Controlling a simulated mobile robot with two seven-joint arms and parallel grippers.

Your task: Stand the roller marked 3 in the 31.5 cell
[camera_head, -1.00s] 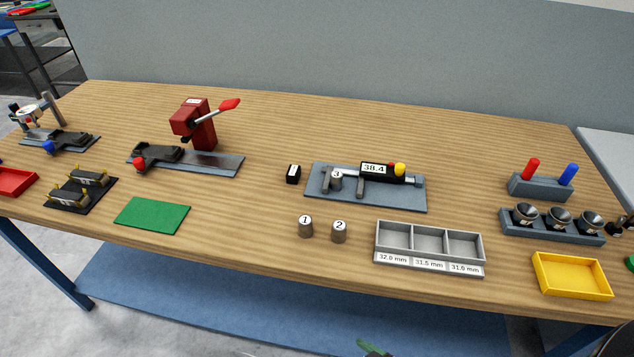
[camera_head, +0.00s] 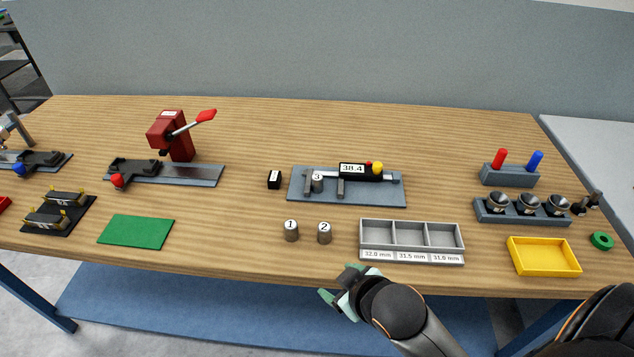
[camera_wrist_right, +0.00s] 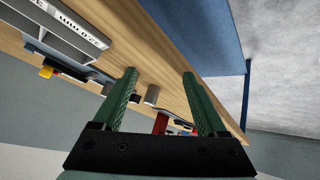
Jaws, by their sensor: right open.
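The roller marked 3 (camera_head: 317,181) stands upright at the jaws of the caliper (camera_head: 352,169), whose display reads 38.4, on a grey-blue plate. The three-cell grey tray (camera_head: 411,248) sits near the front edge, with labels 32.0, 31.5 and 31.0 mm; its middle cell is the 31.5 one and all cells look empty. My right gripper (camera_head: 335,285) is open and empty, in front of the table edge, left of and nearer than the tray. Its green fingers (camera_wrist_right: 162,95) stand apart in the right wrist view. My left gripper is not in view.
Rollers marked 1 (camera_head: 291,231) and 2 (camera_head: 325,234) stand left of the tray. A small black block (camera_head: 274,180) is left of the caliper plate. A yellow tray (camera_head: 543,257) lies to the right, and a green mat (camera_head: 136,231) to the left.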

